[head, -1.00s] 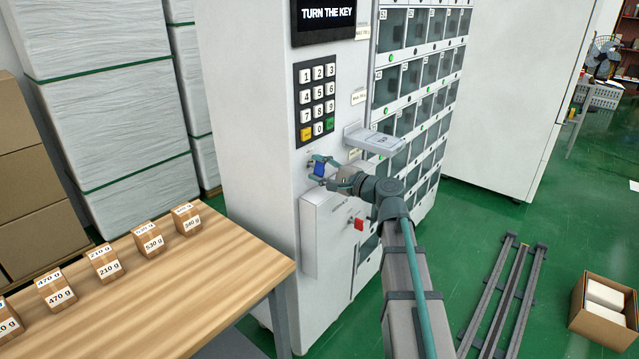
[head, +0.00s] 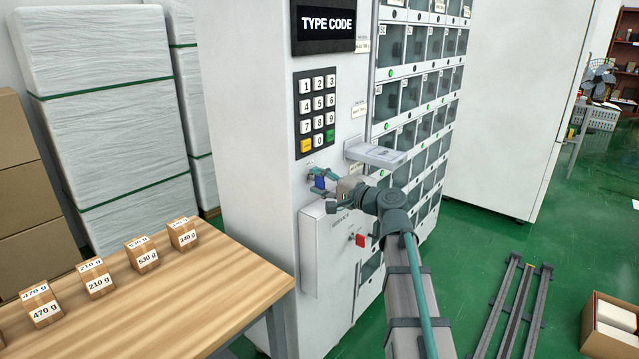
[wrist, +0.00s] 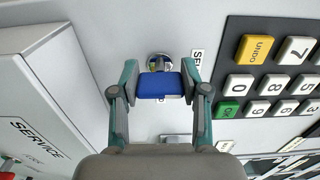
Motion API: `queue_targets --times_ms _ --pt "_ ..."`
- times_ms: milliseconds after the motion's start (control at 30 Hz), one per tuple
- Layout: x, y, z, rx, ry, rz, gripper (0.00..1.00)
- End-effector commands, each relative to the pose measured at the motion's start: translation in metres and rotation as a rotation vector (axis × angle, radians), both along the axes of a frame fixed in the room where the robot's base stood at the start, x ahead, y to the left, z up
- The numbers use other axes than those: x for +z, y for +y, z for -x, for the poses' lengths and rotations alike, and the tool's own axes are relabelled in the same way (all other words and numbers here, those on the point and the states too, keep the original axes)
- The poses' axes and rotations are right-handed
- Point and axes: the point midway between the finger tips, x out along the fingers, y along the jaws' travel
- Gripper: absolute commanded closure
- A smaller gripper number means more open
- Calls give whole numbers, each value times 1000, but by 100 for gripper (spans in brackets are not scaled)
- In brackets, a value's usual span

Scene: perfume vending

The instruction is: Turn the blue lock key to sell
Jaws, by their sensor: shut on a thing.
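The blue lock key (wrist: 160,86) sits in a round metal lock (wrist: 159,62) on the white front of the vending machine (head: 250,130). A label beginning "SEL" (wrist: 197,63) is beside the lock in the wrist view. My gripper (wrist: 158,82) has its two teal fingers on either side of the blue key head and is shut on it. In the head view my gripper (head: 322,180) is at the key, below the keypad, and hides part of it. The display (head: 326,22) reads "TYPE CODE".
The keypad (head: 317,112) is above the lock. A small shelf (head: 375,154) juts out right of it. The service box (head: 325,250), with a red part (head: 360,240), protrudes below. A wooden table (head: 150,300) with several labelled boxes stands at left.

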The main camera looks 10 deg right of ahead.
Motion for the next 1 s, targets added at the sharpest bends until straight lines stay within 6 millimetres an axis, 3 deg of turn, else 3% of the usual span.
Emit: queue_targets --times_ms 67,100,233,667,1000 --pt "0 0 0 0 -1 2 89" --pt "0 0 0 0 -1 2 48" --pt "0 0 0 0 -1 1 29" --pt "0 -5 6 -1 0 0 29" --pt "-1 -42 52 -4 0 0 29"
